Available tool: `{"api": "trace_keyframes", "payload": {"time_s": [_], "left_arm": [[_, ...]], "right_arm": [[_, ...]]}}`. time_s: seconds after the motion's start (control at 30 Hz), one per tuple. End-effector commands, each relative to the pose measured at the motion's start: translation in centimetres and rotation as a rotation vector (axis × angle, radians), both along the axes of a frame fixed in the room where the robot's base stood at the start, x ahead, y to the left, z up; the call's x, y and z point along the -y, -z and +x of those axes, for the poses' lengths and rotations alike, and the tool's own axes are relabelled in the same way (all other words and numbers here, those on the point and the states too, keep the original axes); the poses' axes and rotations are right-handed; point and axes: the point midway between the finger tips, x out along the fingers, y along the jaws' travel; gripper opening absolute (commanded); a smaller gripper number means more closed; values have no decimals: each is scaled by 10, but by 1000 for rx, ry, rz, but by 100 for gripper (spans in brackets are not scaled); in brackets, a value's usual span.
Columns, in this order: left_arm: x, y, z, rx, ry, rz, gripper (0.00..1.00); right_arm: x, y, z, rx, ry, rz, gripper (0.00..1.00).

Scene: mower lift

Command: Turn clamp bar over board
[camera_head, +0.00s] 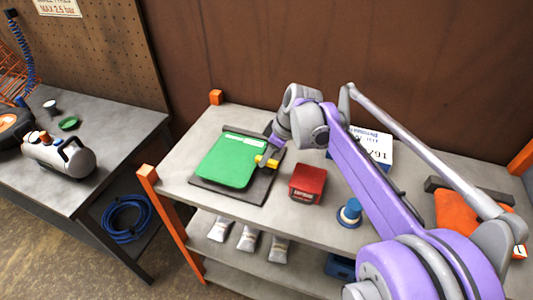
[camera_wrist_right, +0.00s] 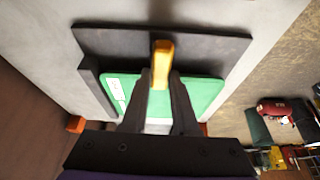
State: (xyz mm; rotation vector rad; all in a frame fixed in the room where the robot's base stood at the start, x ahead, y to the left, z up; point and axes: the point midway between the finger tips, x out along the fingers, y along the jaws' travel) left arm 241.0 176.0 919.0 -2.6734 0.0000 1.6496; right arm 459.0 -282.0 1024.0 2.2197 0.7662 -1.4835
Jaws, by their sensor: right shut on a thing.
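The green board (camera_head: 226,161) lies flat on a dark base plate (camera_head: 257,192) on the grey bench. The yellow clamp bar (camera_head: 268,162) is at the board's right edge in the head view. In the right wrist view the clamp bar (camera_wrist_right: 162,58) stands out from between the fingertips, across the edge of the green board (camera_wrist_right: 203,92) and over the dark plate (camera_wrist_right: 215,46). My right gripper (camera_head: 272,147) is shut on the bar. The fingers (camera_wrist_right: 162,78) hide the bar's near end. My left gripper is not in view.
A red box (camera_head: 307,183) stands close to the right of the plate. A blue round object (camera_head: 350,212), a white printed sign (camera_head: 373,147) and an orange item (camera_head: 458,212) are farther right. Orange posts (camera_head: 148,174) mark the bench corners. Bottles (camera_head: 247,239) lie on the shelf below.

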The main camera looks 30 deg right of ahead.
Motion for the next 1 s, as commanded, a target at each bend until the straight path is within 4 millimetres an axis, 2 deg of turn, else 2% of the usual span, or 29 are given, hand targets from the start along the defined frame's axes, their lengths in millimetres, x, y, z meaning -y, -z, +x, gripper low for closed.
{"api": "trace_keyframes", "payload": {"time_s": [0.67, 0.7, 0.8, 0.83, 0.87, 1.0], "left_arm": [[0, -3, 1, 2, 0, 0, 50], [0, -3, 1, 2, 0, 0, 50], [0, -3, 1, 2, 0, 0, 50], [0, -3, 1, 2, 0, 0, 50], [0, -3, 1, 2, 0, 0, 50], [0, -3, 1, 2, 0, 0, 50]], "right_arm": [[0, -1, 1, 3, -58, 0, 0], [0, -1, 1, 2, -58, -1, 33], [0, -1, 0, 2, -58, 0, 51], [0, -1, 0, 1, -57, 0, 56], [0, -1, 0, 1, -57, 0, 57], [0, 0, 0, 1, -57, -1, 57]]}}
